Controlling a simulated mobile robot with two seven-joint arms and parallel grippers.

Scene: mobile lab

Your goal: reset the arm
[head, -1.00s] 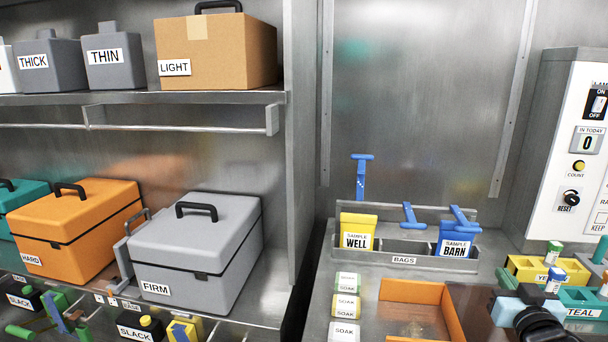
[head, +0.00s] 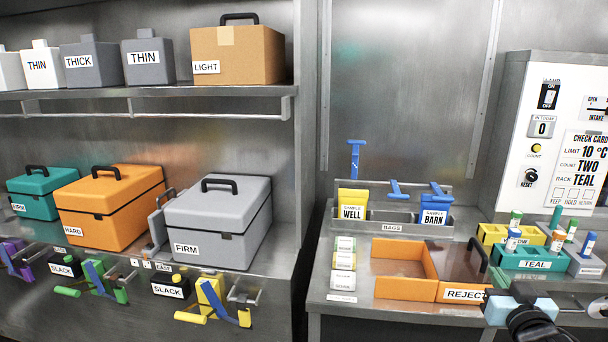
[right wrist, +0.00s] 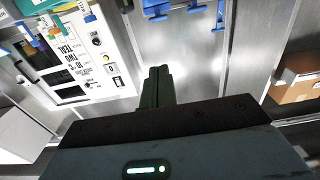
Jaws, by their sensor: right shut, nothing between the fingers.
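My right gripper (right wrist: 158,74) is shut, its dark fingers together and empty in the right wrist view. In the head view my right arm and gripper (head: 520,308) show at the lower right, in front of the bench edge, near the orange REJECT tray (head: 404,287) and the teal rack (head: 532,263). The fingertips are hard to make out there. My left gripper is not in view.
A bag holder (head: 392,227) with yellow and blue sample bags stands at the back of the bench. A white panel cabinet (head: 520,130) stands at the right. Cases, including a grey FIRM case (head: 218,235), fill the left shelf.

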